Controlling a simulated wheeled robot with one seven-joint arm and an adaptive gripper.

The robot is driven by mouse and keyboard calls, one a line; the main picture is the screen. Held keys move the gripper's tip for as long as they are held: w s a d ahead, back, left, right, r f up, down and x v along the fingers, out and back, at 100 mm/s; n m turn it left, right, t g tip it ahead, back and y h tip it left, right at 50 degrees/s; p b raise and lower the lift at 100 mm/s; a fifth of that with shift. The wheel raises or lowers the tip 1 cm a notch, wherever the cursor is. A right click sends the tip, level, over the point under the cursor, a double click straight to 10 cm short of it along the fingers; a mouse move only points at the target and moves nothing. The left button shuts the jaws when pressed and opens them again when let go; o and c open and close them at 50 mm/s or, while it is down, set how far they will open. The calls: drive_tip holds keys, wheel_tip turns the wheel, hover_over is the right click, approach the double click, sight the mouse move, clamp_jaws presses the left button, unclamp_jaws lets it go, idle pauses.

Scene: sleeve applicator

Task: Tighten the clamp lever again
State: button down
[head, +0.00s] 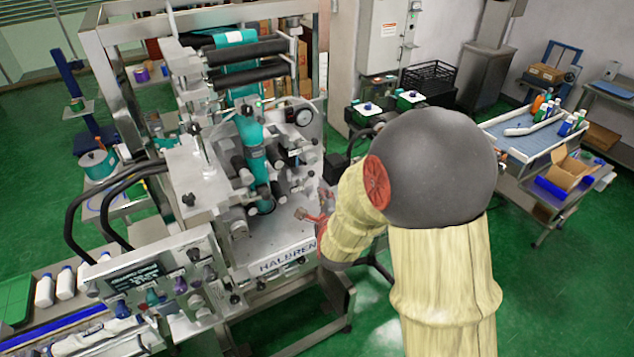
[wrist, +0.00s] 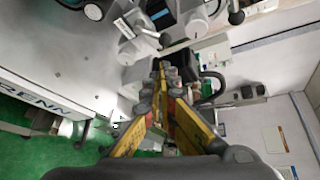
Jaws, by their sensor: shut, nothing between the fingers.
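My gripper (head: 303,214) is at the front right of the sleeve applicator (head: 285,245), just above its lower metal plate. In the wrist view its yellow-sided fingers (wrist: 163,72) run together to a point, shut with nothing between them. A black ball-ended lever (wrist: 236,14) shows at the top of the wrist view, apart from the fingertips. I cannot tell for sure whether it is the clamp lever. Metal rollers and blocks (wrist: 140,45) lie left of and beyond the fingertips. My arm hides the machine's right side in the head view.
The control panel (head: 150,275) with knobs is at the front left. White bottles (head: 65,282) stand on the conveyor. A table with bottles (head: 535,135) is at right. Green floor lies between.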

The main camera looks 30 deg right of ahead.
sight(307, 178)
drive_tip(key=shift+s+f+m, duration=0.1)
drive_tip(key=shift+f+m, duration=0.1)
drive_tip(key=shift+m, duration=0.9)
drive_tip(key=p+x, duration=0.2)
drive_tip(key=x, duration=0.8)
drive_tip(key=shift+p, duration=0.3)
drive_tip(key=shift+b, duration=0.65)
